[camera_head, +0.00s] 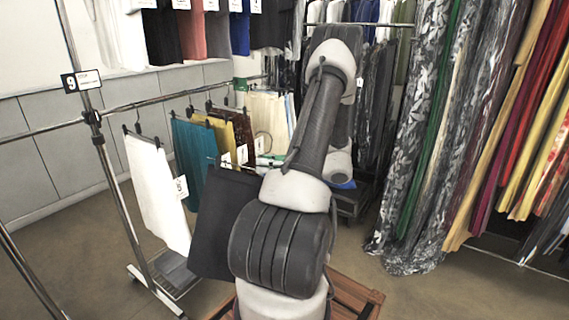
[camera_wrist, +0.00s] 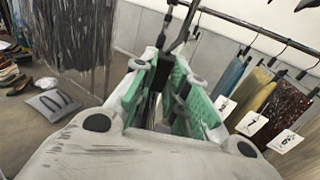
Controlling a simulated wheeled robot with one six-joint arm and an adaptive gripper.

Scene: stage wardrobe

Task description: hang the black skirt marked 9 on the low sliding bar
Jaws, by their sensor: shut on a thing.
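The black skirt (camera_head: 219,215) hangs upright beside my arm in the head view, its right part hidden behind the arm. No number can be read on it. My gripper (camera_wrist: 165,72), with green finger pads, is shut on the skirt's dark hanger (camera_wrist: 181,32) in the wrist view. In the head view the gripper is mostly hidden behind my arm. The low sliding bar (camera_head: 160,99) runs across the rack and shows in the wrist view (camera_wrist: 252,25). The hanger's top is close to the bar in the wrist view; I cannot tell if they touch.
A white skirt (camera_head: 157,190), a teal one (camera_head: 190,155), a mustard one (camera_head: 220,130) and a brown patterned one (camera_wrist: 287,106) hang on the bar. A sign marked 9 (camera_head: 82,80) is on the rack's post. Long drapes (camera_head: 420,130) hang at right.

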